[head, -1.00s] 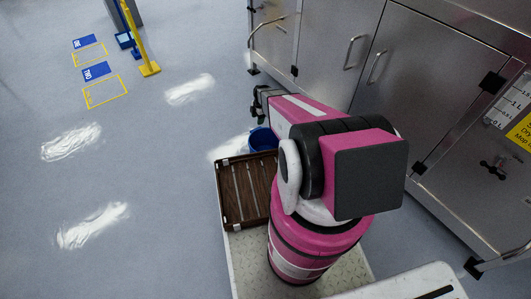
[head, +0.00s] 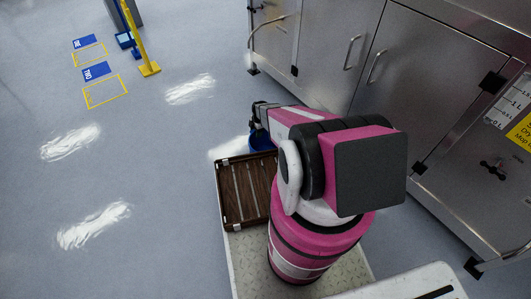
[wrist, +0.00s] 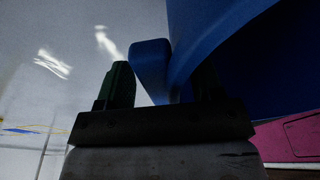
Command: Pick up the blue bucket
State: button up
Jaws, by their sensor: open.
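The blue bucket (head: 260,142) is on the floor just beyond the front of my base, in the head view. It is partly hidden by my arm and the brown slatted tray. My gripper (head: 258,113) is at the bucket's upper side. In the wrist view the bucket (wrist: 225,35) fills the upper right. A blue projecting part of it, like a rim or handle (wrist: 149,66), shows between the two dark fingers of my gripper (wrist: 160,78). The fingers are apart and open. Whether they touch the bucket I cannot tell.
Steel cabinets (head: 410,70) with handles stand close on the right. A brown slatted tray (head: 237,190) lies on my base. A yellow post (head: 138,40) and floor markings (head: 106,91) are at the upper left. The grey floor on the left is clear.

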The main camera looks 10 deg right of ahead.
jog(key=shift+f, duration=0.15)
jog(key=c, duration=1.1)
grip_shut()
